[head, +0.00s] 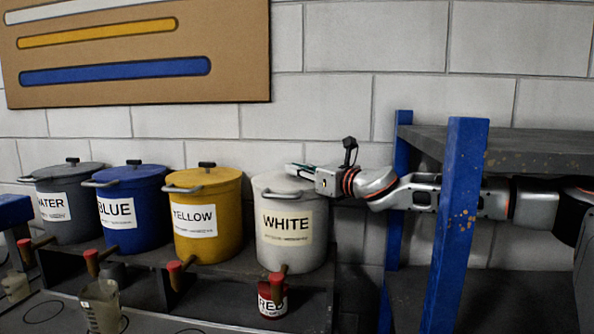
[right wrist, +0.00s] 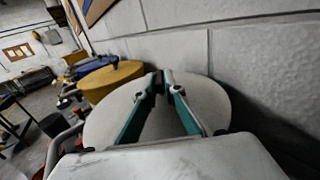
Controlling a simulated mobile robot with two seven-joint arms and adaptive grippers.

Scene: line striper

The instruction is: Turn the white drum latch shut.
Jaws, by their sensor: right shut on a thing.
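The white drum (head: 291,232) stands at the right end of the row of drums and has a "WHITE" label. My right gripper (head: 292,167) reaches in from the right over its lid. In the right wrist view, the fingers with teal pads (right wrist: 158,82) come together over the pale lid (right wrist: 105,122). They are shut on a small dark piece at the lid's middle, which looks like the white drum latch (right wrist: 158,80). The latch is mostly hidden by the fingers, so its turn angle cannot be told. My left gripper is not in view.
Yellow (head: 209,220), blue (head: 133,212) and grey water drums (head: 66,209) stand to the left, with dark knobs on their lids. A red can (head: 272,300) sits below the white drum. A blue-posted shelf (head: 455,225) stands close by my right arm. A block wall is behind.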

